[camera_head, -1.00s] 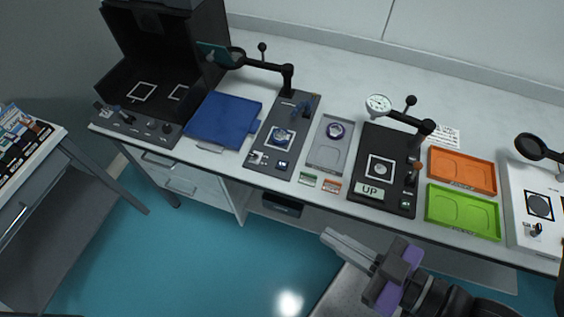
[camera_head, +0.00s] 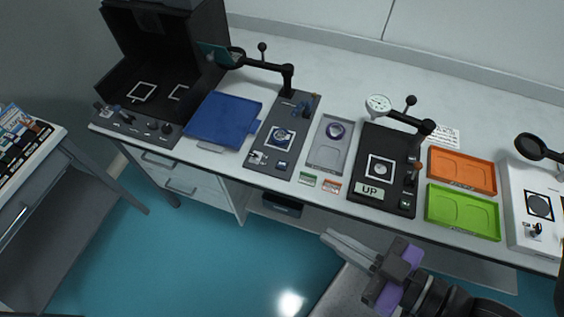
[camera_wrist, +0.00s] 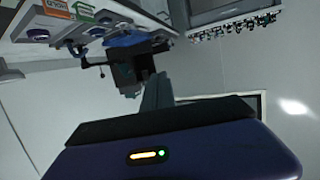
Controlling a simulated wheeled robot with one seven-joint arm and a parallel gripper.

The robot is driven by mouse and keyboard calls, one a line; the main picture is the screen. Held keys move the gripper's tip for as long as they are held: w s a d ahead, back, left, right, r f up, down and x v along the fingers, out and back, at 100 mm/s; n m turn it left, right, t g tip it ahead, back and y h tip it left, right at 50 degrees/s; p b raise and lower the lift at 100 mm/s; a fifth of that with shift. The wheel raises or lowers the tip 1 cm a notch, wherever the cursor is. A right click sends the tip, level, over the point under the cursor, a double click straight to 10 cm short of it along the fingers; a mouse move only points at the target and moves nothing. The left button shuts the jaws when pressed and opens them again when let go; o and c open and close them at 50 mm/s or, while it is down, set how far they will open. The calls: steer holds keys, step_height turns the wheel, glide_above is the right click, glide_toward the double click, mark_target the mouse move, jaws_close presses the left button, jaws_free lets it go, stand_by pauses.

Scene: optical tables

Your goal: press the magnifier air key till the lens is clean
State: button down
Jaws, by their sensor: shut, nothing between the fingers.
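A magnifier with a dark round head (camera_head: 232,57) hangs on a black arm over the back of a dark grey station plate (camera_head: 262,177). A teal sheet or flap shows beside the head. Small controls (camera_head: 258,158) sit at the front of this plate; I cannot tell which is the air key. Another dark round magnifier head (camera_head: 530,146) stands over a white plate at the far right. The lens surfaces are too small to judge. My gripper (camera_head: 326,236) is shut and empty, in front of and below the bench edge, apart from everything. Its fingers also show in the wrist view (camera_wrist: 158,88).
A black open box (camera_head: 165,60) and a blue tray (camera_head: 224,119) stand left. A grey tray (camera_head: 318,158), a black gauge station (camera_head: 398,150) marked UP, an orange tray (camera_head: 462,153) and a green tray (camera_head: 440,222) stand right. The floor before the bench is free.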

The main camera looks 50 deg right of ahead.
steer(key=w+d+r+t+h+p, duration=0.1)
steer(key=w+d+r+t+p, duration=0.1)
steer(key=w+d+r, duration=0.3)
steer(key=w+d+f+m+g+y+p, duration=0.1)
steer(key=w+d+f+m+g+p, duration=0.25)
steer(key=w+d+m, duration=0.7)
steer(key=w+d+f+m+g+p, duration=0.2)
steer(key=w+d+f+m+g, duration=0.15)
steer(key=w+d+m, duration=0.7)
steer(key=s+a+f+g+y, duration=0.2)
steer(key=a+f+y, duration=0.2)
steer(key=a, duration=0.6)
steer(key=shift+f+y, duration=0.3)
steer(key=shift+y, duration=0.1)
steer(key=shift+f, duration=0.1)
